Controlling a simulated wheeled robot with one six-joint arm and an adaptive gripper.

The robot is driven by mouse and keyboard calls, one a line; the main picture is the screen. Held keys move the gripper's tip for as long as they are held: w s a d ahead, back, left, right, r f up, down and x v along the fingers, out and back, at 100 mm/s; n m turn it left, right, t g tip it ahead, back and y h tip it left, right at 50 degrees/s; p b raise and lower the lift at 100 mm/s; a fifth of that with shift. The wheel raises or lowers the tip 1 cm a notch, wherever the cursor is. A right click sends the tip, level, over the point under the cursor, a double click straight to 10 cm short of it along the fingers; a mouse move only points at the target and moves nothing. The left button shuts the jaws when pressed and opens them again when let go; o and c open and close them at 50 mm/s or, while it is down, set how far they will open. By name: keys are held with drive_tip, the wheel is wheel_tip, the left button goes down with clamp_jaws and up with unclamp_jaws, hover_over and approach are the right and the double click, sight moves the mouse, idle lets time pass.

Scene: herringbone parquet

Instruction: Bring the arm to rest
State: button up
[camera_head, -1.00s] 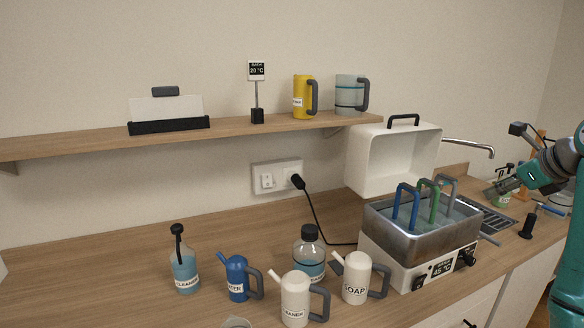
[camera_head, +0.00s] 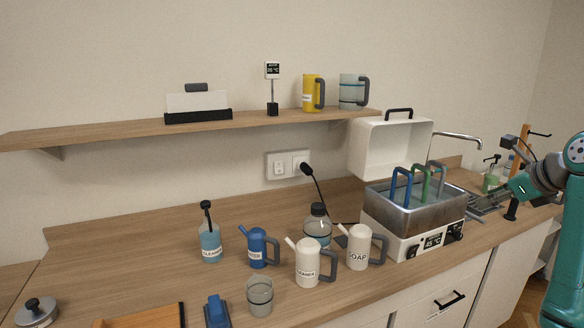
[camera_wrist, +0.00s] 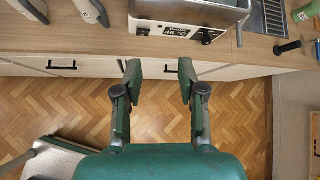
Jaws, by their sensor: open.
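My gripper (camera_wrist: 159,82) is open and empty in the wrist view, with its two fingers apart above the parquet floor and the counter front. In the head view my gripper (camera_head: 487,200) is at the far right, in front of the sink area. My teal arm (camera_head: 566,220) runs down the right edge of the head view. Nothing is between the fingers.
The counter (camera_head: 140,262) holds a metal bath (camera_head: 412,215) with coloured handles, a cleaner bottle (camera_head: 210,245), a blue jug (camera_head: 257,248), a soap jug (camera_head: 359,250) and a glass (camera_head: 260,298). A shelf (camera_head: 120,132) hangs above. Floor (camera_wrist: 160,125) shows below the gripper.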

drive_tip(key=a+f+n+t, duration=0.1)
drive_tip(key=a+f+n, duration=0.25)
drive_tip(key=f, duration=0.85)
drive_tip(key=a+f+n, duration=0.2)
drive_tip(key=a+f, duration=0.3)
drive_tip(key=f, duration=0.8)
drive_tip(key=s+a+f+n+t+h, duration=0.1)
drive_tip(key=s+a+f+n, duration=0.2)
drive_tip(key=s+a+f, duration=0.35)
drive_tip(key=s+a+f+n+t+h, duration=0.1)
drive_tip(key=s+a+f+n, duration=0.25)
drive_tip(key=s+f, duration=0.55)
drive_tip(key=s+a+f+n, duration=0.3)
drive_tip(key=s+a+n, duration=0.1)
drive_tip(key=s, duration=0.5)
drive_tip(key=s+a+f+n, duration=0.3)
drive_tip(key=s+a, duration=0.1)
drive_tip(key=s, duration=0.5)
drive_tip(key=s+a+r+n+t, duration=0.1)
drive_tip(key=s+r+n, duration=0.4)
drive_tip(key=s, duration=0.5)
drive_tip(key=s+a+r+n+t, duration=0.1)
drive_tip(key=s+a+r+n, duration=0.2)
drive_tip(key=s+r+n, duration=0.3)
drive_tip(key=shift+s+a+r+n+t+y, duration=0.2)
drive_tip(key=shift+s+r+n+t+y, duration=0.15)
drive_tip(key=shift+s, duration=2.35)
